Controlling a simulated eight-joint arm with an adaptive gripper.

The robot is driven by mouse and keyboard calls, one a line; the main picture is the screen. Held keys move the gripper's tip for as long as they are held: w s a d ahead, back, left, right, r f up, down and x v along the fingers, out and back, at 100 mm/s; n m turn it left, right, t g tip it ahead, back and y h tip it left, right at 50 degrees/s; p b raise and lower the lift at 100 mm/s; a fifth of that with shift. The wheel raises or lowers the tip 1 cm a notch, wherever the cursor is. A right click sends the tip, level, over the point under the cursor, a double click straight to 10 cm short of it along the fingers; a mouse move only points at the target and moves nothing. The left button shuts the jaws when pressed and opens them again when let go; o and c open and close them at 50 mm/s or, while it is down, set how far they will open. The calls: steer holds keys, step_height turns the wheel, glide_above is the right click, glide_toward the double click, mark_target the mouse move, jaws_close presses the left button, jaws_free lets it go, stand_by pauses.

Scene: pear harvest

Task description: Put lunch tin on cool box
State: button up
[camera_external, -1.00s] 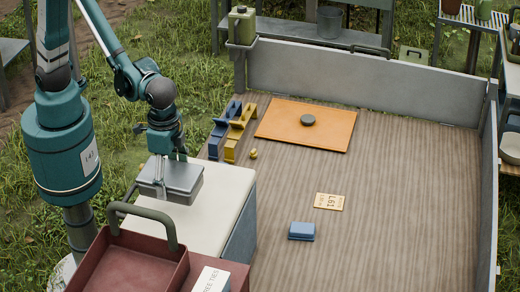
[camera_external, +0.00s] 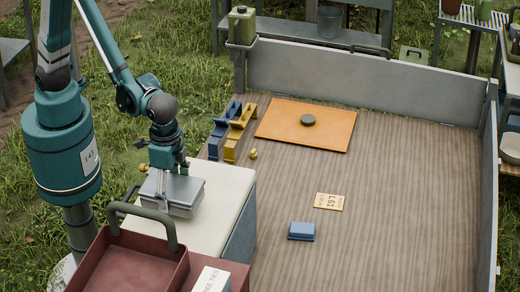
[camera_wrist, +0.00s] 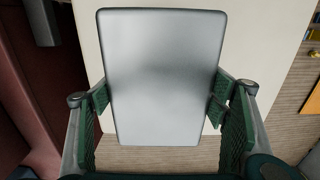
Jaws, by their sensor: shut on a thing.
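The lunch tin (camera_external: 172,196) is a flat grey metal box with a lid. My gripper (camera_external: 168,170) is shut on it from above, and the tin looks about level. In the wrist view the tin (camera_wrist: 162,70) fills the middle, with a green finger pad of my gripper (camera_wrist: 160,103) against each long side. The cool box (camera_external: 225,190) has a cream lid and a blue-grey side. The tin is over the left part of this lid, low or touching; I cannot tell if there is a gap. The tin hides part of the lid (camera_wrist: 262,45).
A dark red tray (camera_external: 125,262) with a raised handle stands in front of the cool box. Blue and yellow tools (camera_external: 234,130) lie behind it.

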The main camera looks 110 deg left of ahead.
mark_target(171, 185)
steer(key=shift+f, duration=1.7)
steer(key=shift+f, duration=0.2)
steer(key=o, duration=1.2)
steer(key=shift+r, duration=0.1)
steer(key=shift+c, duration=0.2)
steer(key=shift+r, duration=0.2)
steer(key=shift+r, duration=5.9)
steer(key=shift+a+r, duration=0.1)
steer(key=shift+a, duration=0.05)
